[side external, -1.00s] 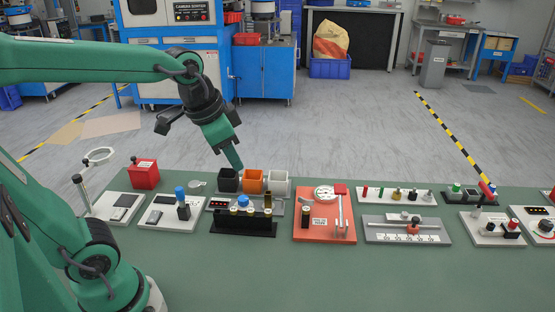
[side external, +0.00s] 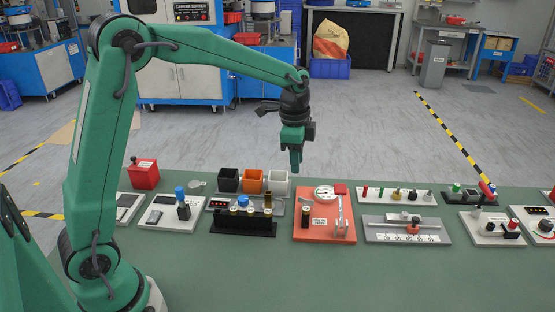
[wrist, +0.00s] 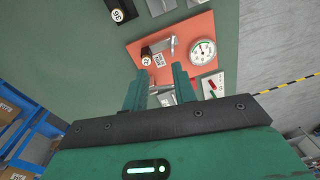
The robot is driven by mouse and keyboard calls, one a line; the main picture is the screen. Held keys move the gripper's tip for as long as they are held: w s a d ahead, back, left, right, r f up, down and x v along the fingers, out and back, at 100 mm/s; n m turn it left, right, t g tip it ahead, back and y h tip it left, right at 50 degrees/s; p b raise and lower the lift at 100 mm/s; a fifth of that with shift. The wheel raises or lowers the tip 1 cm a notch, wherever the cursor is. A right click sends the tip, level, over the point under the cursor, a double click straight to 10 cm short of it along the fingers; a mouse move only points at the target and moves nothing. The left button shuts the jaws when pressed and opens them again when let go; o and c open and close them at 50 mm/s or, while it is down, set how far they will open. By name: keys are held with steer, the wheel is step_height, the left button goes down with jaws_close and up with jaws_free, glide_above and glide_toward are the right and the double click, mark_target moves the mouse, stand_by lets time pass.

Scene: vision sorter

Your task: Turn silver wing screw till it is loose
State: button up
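My gripper (side external: 295,170) hangs pointing down above the back of the orange-red plate (side external: 312,230), clear of everything on the bench. In the wrist view its two green fingers stand apart with nothing held between them (wrist: 159,75). The orange-red plate (wrist: 185,38) lies beyond the fingertips there, with a round gauge (wrist: 202,51) and a dark cylinder (wrist: 147,56). I cannot pick out the silver wing screw for certain. Silver metal parts (side external: 340,212) show on the plate's right side, too small to make out, and the fingers hide part of the plate.
Left of the plate stand a black vial rack (side external: 235,226) and black, orange and grey bins (side external: 252,186). To the right are a grey rail fixture (side external: 380,233) and a white strip (side external: 371,201) with several small posts. The green bench front is clear.

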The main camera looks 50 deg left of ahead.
mark_target(306, 199)
steer(key=w+f, duration=0.1)
steer(key=f, duration=0.1)
steer(key=w+f+m, duration=0.1)
steer(key=w+f, duration=0.1)
steer(key=w+f+m+g, duration=0.1)
steer(key=f, duration=0.1)
steer(key=shift+w, duration=0.2)
steer(key=shift+f, duration=0.1)
steer(key=shift+f, duration=3.8)
steer(key=shift+c, duration=0.5)
jaws_close()
